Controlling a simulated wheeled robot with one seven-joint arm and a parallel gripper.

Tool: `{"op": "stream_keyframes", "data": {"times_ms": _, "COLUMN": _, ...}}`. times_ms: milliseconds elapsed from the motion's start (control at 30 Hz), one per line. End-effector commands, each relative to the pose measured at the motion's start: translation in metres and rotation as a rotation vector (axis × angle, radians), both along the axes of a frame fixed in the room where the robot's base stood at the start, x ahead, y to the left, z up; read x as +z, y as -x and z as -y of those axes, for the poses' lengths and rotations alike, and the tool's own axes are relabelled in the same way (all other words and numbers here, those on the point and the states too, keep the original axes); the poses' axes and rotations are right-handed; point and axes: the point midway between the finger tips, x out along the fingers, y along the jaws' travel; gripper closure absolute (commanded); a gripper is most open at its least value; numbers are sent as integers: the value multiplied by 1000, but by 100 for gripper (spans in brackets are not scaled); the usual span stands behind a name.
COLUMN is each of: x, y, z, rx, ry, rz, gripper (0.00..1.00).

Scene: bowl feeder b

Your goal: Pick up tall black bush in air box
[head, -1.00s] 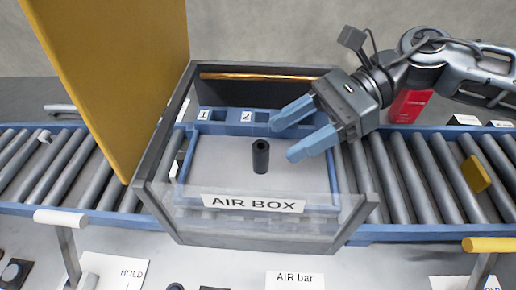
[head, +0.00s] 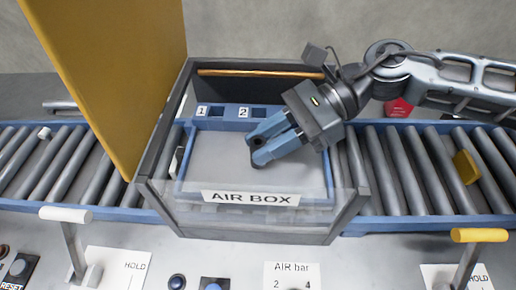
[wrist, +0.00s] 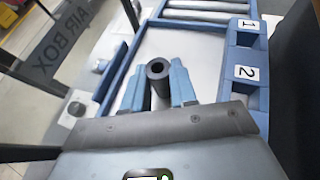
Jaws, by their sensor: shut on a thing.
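The tall black bush (wrist: 157,72) stands upright between the two blue fingers in the wrist view, its round top hole facing the camera. In the head view only a dark bit of the bush (head: 257,143) shows between the fingertips. My gripper (head: 258,150) is shut on the bush, inside the air box (head: 250,230). It also shows in the wrist view (wrist: 158,85). The fingers hide most of the bush. I cannot tell whether its base touches the tray floor.
A blue-rimmed tray (head: 182,187) lies in the box, with pockets marked 1 and 2 at its back. The box's clear front wall and dark frame surround my gripper. The raised yellow lid (head: 115,70) stands at left. Roller conveyors (head: 425,170) run on both sides.

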Motion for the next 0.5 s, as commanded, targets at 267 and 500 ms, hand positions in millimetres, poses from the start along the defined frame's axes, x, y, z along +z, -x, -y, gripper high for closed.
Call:
{"op": "stream_keyframes", "data": {"times_ms": 267, "x": 0, "y": 0, "z": 0, "rx": 0, "ry": 0, "rz": 0, "gripper": 100}}
{"op": "stream_keyframes", "data": {"times_ms": 500, "x": 2, "y": 0, "z": 0, "rx": 0, "ry": 0, "rz": 1, "gripper": 100}}
